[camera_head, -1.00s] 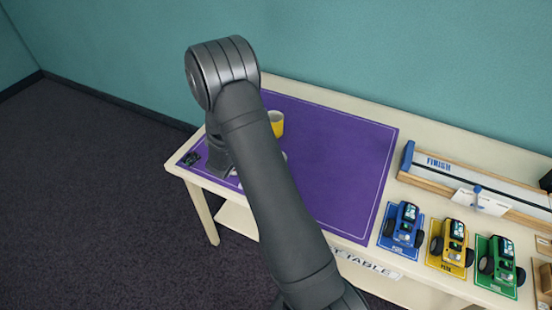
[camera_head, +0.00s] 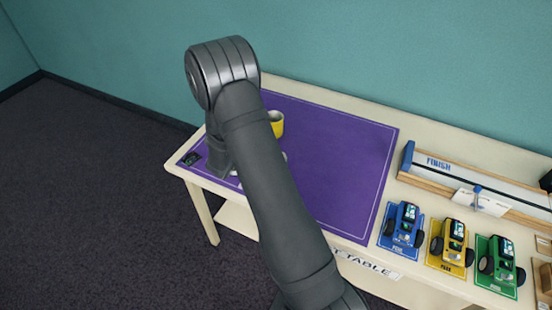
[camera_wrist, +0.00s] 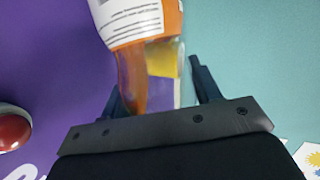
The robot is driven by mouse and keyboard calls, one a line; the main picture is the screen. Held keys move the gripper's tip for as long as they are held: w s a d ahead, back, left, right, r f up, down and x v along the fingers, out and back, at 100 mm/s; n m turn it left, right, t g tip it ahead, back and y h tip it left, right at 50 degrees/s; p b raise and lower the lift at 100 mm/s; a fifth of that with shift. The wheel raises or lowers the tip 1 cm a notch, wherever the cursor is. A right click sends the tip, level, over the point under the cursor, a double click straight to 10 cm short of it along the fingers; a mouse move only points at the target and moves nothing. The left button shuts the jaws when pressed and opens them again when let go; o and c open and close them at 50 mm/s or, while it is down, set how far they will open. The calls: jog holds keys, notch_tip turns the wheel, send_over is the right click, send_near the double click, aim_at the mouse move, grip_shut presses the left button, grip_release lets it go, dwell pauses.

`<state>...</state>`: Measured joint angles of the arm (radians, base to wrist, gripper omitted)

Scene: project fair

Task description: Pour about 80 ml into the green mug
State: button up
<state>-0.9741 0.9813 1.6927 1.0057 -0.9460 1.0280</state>
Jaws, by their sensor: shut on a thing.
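My gripper (camera_wrist: 160,92) is shut on a clear bottle (camera_wrist: 134,68) with an orange and white label, seen between its fingers in the wrist view. Orange colour shows along one side of the bottle. The far end of the bottle runs out of the picture. A yellow patch shows behind or through it. In the head view my arm hides the gripper and the bottle. I see no green mug in either view. A yellow mug (camera_head: 277,124) stands on the purple mat (camera_head: 335,150), partly behind my arm.
A small dark device (camera_head: 191,159) lies at the mat's left corner. A red domed thing (camera_wrist: 12,130) shows at the wrist view's left. Blue (camera_head: 404,225), yellow (camera_head: 453,243) and green (camera_head: 501,261) toy vehicles and a finish track (camera_head: 450,172) occupy the right. The mat's right part is clear.

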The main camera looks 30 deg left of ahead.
jog(key=shift+f, duration=0.1)
dwell(0.3)
jog(key=shift+a+f+n, duration=0.15)
jog(key=shift+f+n, duration=0.15)
jog(key=shift+f, duration=0.05)
jog(key=shift+d+f+n+g+h, duration=0.3)
jog(key=shift+d+f+n+h, duration=0.05)
jog(key=shift+f+n+h, duration=0.25)
jog(key=shift+s+d+r+n+h, duration=0.1)
jog(key=shift+d+r+n+h, duration=0.3)
jog(key=shift+r+n, duration=0.1)
jog(key=shift+s+d+r+n+g+h, duration=0.15)
jog(key=shift+d+r+n+g+h, duration=0.35)
jog(key=shift+d+n+h, duration=0.45)
jog(key=shift+r+n+h, duration=0.3)
jog(key=shift+n+h, duration=0.55)
jog(key=shift+n, duration=0.2)
jog(key=shift+d+n+h, duration=0.2)
jog(key=shift+n+h, duration=0.35)
jog(key=shift+n, duration=0.1)
jog(key=shift+d+n+h, duration=0.15)
jog(key=shift+n+h, duration=0.4)
jog(key=shift+n, duration=0.1)
